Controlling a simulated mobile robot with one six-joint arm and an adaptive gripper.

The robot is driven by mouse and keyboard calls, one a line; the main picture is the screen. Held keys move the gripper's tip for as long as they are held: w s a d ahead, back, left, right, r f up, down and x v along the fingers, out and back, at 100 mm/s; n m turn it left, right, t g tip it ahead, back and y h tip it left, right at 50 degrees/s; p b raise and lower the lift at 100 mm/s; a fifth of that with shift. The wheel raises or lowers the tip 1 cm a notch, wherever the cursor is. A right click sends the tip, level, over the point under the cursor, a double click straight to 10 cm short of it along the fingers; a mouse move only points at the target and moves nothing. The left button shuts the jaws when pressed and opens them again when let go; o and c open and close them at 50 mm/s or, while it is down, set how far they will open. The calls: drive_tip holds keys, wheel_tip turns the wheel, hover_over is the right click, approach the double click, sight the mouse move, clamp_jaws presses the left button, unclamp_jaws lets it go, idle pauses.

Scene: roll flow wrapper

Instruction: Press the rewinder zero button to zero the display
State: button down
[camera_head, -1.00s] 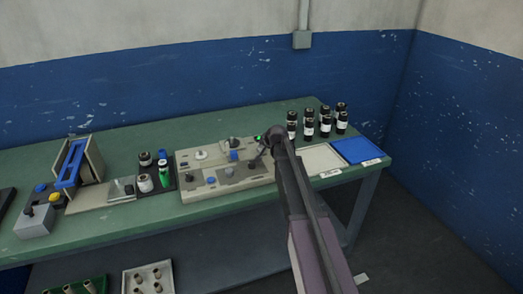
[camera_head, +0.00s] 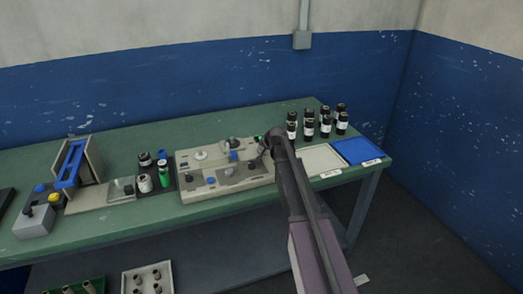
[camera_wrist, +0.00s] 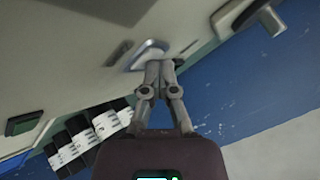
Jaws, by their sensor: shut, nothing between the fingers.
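The rewinder (camera_head: 190,192) is a beige machine on the green table. It carries a blue button (camera_head: 211,180), a blue knob (camera_head: 233,155) and a small lit green spot at its back right. I cannot tell which control is the zero button, and no display digits are readable. In the wrist view my gripper (camera_wrist: 160,66) is shut and empty. Its tips are at a raised silver-grey part (camera_wrist: 149,53) on a beige panel; I cannot tell whether they touch it. In the head view my arm hides the fingertips and the machine's right end.
Several black canisters with white labels (camera_head: 325,125) stand behind a pale tray (camera_head: 312,157) and a blue tray (camera_head: 371,150) on the right. To the left are more bottles and canisters (camera_head: 146,183) and a blue-framed device (camera_head: 72,160). The back table strip is clear.

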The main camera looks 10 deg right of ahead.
drive_tip(key=shift+r, duration=0.1)
drive_tip(key=shift+r+p, duration=0.8)
drive_tip(key=shift+p, duration=0.05)
drive_tip(key=shift+r, duration=0.1)
wheel_tip(320, 180, up, 5)
drive_tip(key=p, duration=0.5)
drive_tip(key=shift+s, duration=0.1)
idle(0.5)
drive_tip(key=s+a+n+g+p, duration=0.1)
drive_tip(key=s+a+n+g, duration=0.1)
drive_tip(key=s, duration=1)
drive_tip(key=s+a+f+n+g+h+p, duration=0.1)
drive_tip(key=s+g, duration=0.3)
drive_tip(key=s, duration=0.9)
drive_tip(key=s+a+n+g+h+p, duration=0.1)
drive_tip(key=s+a+n+g+p, duration=0.1)
drive_tip(key=s, duration=1.1)
drive_tip(key=shift+a+f+n+g, duration=0.4)
drive_tip(key=shift+a+n+g, duration=0.1)
drive_tip(key=shift+a+n, duration=0.25)
drive_tip(key=shift+d, duration=0.1)
